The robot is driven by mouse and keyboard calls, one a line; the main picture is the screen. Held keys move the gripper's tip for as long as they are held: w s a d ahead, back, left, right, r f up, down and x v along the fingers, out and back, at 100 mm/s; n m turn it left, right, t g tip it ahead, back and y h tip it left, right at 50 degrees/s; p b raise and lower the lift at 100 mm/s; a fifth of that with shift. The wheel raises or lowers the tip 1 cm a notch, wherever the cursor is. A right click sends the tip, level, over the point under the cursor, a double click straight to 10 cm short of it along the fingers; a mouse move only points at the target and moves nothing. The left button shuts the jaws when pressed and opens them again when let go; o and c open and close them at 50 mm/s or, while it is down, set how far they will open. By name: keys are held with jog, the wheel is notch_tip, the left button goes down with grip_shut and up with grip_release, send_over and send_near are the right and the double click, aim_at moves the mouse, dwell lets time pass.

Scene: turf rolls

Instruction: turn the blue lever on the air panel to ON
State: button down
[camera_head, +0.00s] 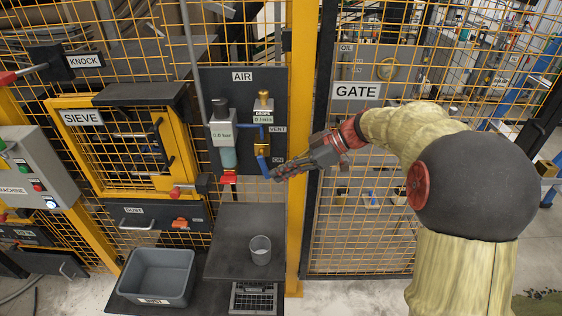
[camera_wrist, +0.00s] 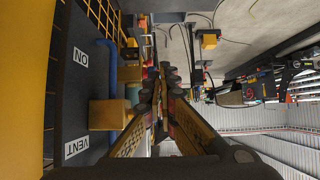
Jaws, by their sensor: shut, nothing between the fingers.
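The blue lever (camera_head: 264,166) is on the grey AIR panel (camera_head: 215,85), below a brass valve body (camera_head: 262,149). It points down, slightly right, with its lower end beside the ON label (camera_head: 278,160). The VENT label (camera_head: 277,129) is higher. In the wrist view, a blue bar (camera_wrist: 109,66) runs from the brass block (camera_wrist: 110,114) toward the ON side. The wrist view shows the closed fingers (camera_wrist: 160,88) beside the bar.
A yellow post (camera_head: 299,120) and the GATE mesh (camera_head: 350,190) stand right of the panel. A red handle (camera_head: 228,180) hangs left of the lever. Below, a cup (camera_head: 260,249) stands on a dark shelf (camera_head: 228,255), with a grey bin (camera_head: 156,275) at left.

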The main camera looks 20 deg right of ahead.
jog(key=shift+w+d+r, duration=0.1)
jog(key=shift+w+r, duration=0.25)
jog(key=shift+r, duration=0.3)
dwell(0.4)
